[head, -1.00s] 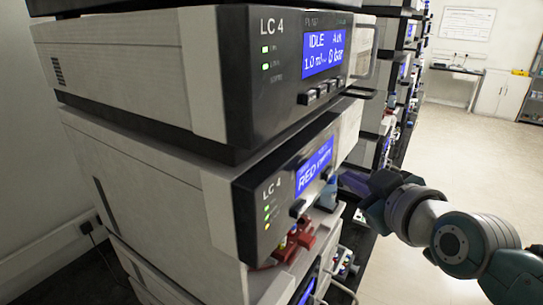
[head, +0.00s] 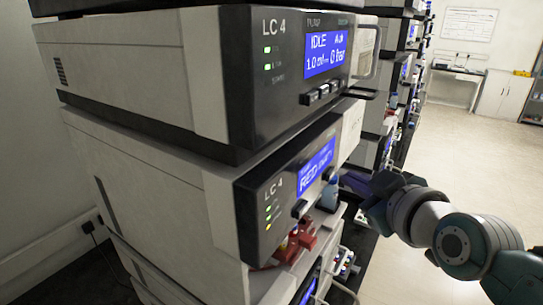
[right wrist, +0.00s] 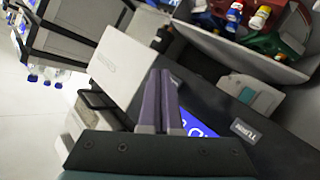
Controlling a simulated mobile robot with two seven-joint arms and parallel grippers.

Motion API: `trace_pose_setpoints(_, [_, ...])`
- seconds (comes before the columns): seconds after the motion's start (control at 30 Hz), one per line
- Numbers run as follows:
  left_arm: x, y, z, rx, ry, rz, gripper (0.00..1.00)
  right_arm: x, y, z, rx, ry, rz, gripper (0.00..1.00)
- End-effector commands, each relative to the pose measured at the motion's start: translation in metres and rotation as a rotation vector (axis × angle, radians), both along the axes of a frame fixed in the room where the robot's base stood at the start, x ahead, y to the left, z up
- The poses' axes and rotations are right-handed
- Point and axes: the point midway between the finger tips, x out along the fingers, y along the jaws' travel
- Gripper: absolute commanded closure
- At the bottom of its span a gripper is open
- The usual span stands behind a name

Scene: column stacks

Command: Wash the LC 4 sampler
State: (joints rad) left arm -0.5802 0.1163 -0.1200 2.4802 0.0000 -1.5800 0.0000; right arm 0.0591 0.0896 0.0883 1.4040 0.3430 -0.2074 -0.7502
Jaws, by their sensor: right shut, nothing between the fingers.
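The LC 4 sampler (head: 290,190) is the lower module in the near stack, with a dark front, a lit blue display (head: 316,167) and small green and amber lights. Its display text is only partly legible. My right gripper (head: 352,182) is beside the right end of the sampler's front, its purple fingers partly hidden in the head view. In the right wrist view the two fingers (right wrist: 162,78) lie together, shut and empty, in front of a dark panel with a blue display (right wrist: 198,128). I cannot tell whether they touch it. My left gripper is out of view.
The LC 4 pump (head: 325,55) sits above the sampler and shows IDLE. Red items (head: 297,243) lie below the sampler's front. A grey tray (right wrist: 262,62) holds capped bottles. More stacks (head: 392,90) stand behind; the floor (head: 450,150) at right is clear.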

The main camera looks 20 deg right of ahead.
Motion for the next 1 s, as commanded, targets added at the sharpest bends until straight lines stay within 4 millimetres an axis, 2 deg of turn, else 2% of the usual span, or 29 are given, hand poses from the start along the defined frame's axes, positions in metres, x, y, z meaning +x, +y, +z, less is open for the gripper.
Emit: trace_pose_setpoints(1.0, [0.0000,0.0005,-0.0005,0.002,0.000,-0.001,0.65,0.0065,0.0057,0.0000,0.000,0.000,0.000,1.00])
